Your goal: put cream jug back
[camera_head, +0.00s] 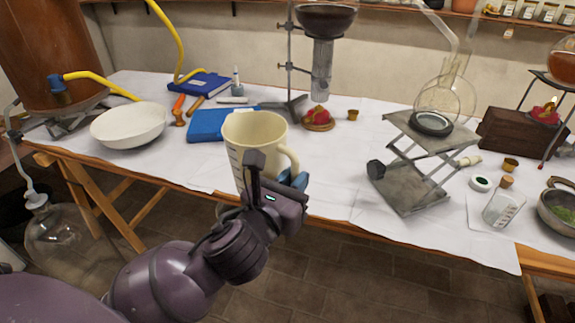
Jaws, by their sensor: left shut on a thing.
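The cream jug (243,136) is a cream-coloured measuring jug with dark marks on its side and a handle on the right. My left gripper (278,180) is shut on the jug, at its lower right near the handle. The jug looks upright at the front edge of the white-covered table (333,171). Its base is hidden by the gripper, so I cannot tell whether it touches the table. My right gripper is out of view.
A white bowl (129,127) stands left, and blue books (207,124) lie behind the jug. A metal stand (289,70) rises behind. A lab jack (408,175) bearing a flask, and a small bottle (502,204), stand right. The cloth between jug and jack is clear.

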